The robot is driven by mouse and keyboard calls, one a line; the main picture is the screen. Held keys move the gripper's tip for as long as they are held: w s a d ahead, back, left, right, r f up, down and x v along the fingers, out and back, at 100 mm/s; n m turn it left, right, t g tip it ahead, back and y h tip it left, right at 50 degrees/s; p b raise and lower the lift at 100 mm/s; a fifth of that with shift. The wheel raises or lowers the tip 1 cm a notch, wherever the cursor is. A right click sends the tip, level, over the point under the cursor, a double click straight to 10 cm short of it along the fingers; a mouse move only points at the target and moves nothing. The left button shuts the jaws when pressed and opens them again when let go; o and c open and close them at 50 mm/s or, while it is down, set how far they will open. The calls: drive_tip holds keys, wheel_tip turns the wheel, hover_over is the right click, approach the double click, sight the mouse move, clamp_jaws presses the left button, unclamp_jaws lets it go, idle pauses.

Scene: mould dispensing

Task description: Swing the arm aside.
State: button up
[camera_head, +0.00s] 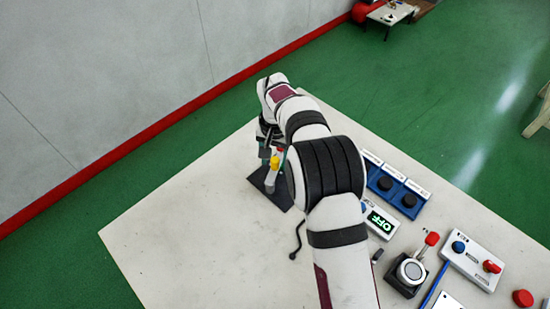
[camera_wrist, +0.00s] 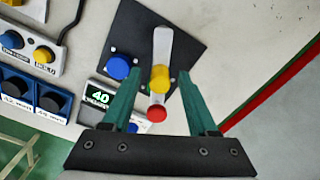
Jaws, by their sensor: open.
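My gripper (camera_wrist: 159,70) is open, its two green fingers spread in the wrist view. The post stands on a dark plate (camera_wrist: 190,45). In the head view my arm reaches from the bottom edge to the upper left, and my gripper (camera_head: 267,145) is partly hidden by the wrist. The dark plate (camera_head: 279,196) shows just below it, with the yellow knob (camera_head: 271,186) above the plate.
The pale table (camera_head: 190,235) is clear at left. A grey wall (camera_head: 110,80) stands behind.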

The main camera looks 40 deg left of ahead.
clamp_jaws()
idle(1.4)
